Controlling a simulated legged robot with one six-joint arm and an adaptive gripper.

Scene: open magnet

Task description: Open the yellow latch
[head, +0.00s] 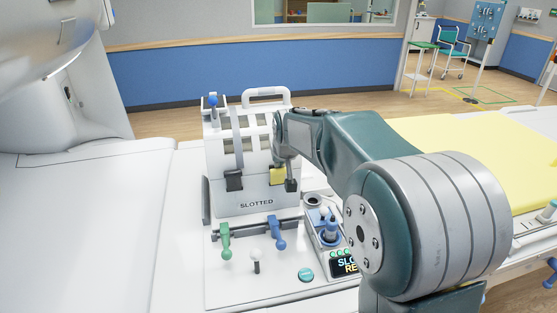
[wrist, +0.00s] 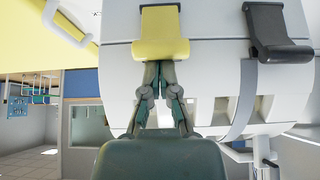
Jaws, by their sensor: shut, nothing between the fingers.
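The yellow latch (head: 277,176) is on the front of the white slotted box (head: 258,203), above the word SLOTTED. It also shows large at the top of the wrist view (wrist: 163,32). In the wrist view my gripper's fingertips (wrist: 158,66) are together, at the latch's near edge. They hold nothing, and I cannot tell whether they touch the latch. My wrist and forearm hide the box's right side in the head view.
A black latch (head: 234,180) is left of the yellow one. Green (head: 226,240) and blue (head: 277,232) levers, a small white toggle (head: 256,262) and a teal button (head: 306,274) sit in front of the box. The white bed surface (head: 90,220) is clear at left.

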